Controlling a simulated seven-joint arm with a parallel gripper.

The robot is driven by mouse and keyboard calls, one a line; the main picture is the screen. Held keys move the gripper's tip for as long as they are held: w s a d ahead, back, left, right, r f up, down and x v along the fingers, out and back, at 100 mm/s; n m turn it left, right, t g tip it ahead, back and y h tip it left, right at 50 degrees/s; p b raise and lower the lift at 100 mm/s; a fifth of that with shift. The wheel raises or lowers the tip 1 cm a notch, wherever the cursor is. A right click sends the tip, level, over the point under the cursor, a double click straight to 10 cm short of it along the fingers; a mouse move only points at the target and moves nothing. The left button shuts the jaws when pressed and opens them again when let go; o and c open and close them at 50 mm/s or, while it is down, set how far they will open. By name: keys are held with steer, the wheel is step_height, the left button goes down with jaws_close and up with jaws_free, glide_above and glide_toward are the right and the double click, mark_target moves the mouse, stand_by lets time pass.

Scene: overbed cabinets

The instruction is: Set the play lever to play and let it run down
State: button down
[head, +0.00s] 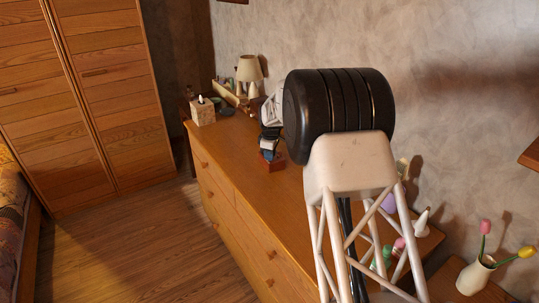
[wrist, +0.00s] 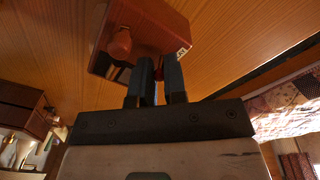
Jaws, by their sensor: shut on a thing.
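A small red-brown box (wrist: 165,22) sits on the wooden dresser top, close up in the wrist view. It has a rounded reddish knob (wrist: 119,42) on one face and a small pale label (wrist: 182,53) near an edge. In the head view the box (head: 273,163) is partly behind my gripper (head: 268,153). My gripper's two dark fingers (wrist: 160,66) are close together, with their tips against the labelled side of the box. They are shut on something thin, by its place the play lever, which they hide. The lever's setting cannot be seen.
On the dresser (head: 232,150), a tissue box (head: 202,112) and a lamp (head: 249,70) stand farther back. My arm hides the middle of the dresser. A vase with tulips (head: 475,276) stands at the lower right. The floor (head: 130,250) to the left is clear.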

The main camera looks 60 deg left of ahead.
stand_by(0.4)
steer(key=c, duration=1.2)
jaws_free()
steer(key=shift+r, duration=0.1)
step_height(320, 180, up, 8)
steer(key=d, duration=0.1)
steer(key=shift+f, duration=0.25)
steer(key=shift+o, duration=0.2)
